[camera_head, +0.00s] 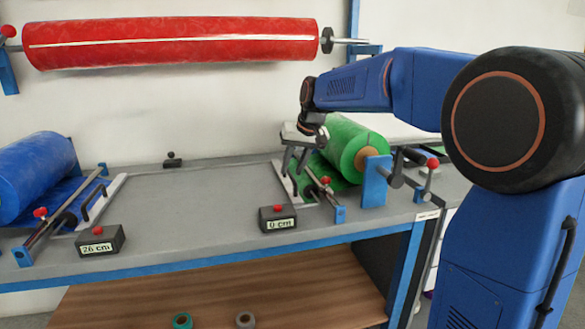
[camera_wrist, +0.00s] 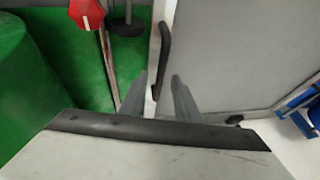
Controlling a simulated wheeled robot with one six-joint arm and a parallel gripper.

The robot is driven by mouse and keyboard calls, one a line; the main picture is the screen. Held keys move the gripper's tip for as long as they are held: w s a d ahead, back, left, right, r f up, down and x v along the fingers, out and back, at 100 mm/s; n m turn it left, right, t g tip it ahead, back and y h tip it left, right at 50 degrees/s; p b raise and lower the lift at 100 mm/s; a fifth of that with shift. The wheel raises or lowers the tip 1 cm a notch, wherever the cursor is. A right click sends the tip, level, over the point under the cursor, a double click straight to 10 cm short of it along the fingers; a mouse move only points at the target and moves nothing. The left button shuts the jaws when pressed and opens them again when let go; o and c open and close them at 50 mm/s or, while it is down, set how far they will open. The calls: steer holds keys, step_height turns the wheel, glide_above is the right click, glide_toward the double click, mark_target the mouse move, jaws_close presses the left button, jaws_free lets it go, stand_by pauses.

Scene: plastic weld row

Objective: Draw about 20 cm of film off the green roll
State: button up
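The green roll (camera_head: 358,146) sits on its stand at the right of the bench; its side also shows at the left of the wrist view (camera_wrist: 30,90). Green film (camera_wrist: 78,55) lies flat beside it. A pale bar (camera_wrist: 176,25) with a black handle (camera_wrist: 164,50) runs along the film's edge. My gripper (camera_head: 297,158) points down over this bar. In the wrist view my gripper (camera_wrist: 160,82) has its two fingers apart, with the handle's near end in line with the gap. I cannot tell whether they touch it. The green roll's counter box (camera_head: 277,219) reads 0 cm.
A blue roll (camera_head: 38,175) stands at the left, with a counter box (camera_head: 101,240) reading 26 cm. A red roll (camera_head: 170,43) hangs above the bench. A red-knobbed lever (camera_head: 326,182) stands close to the gripper. The grey bench top (camera_head: 200,205) is clear in the middle.

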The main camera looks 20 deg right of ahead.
steer(key=shift+f, duration=0.15)
jaws_close()
steer(key=a, duration=1.7)
jaws_free()
steer(key=v, duration=1.7)
steer(key=shift+r, duration=0.25)
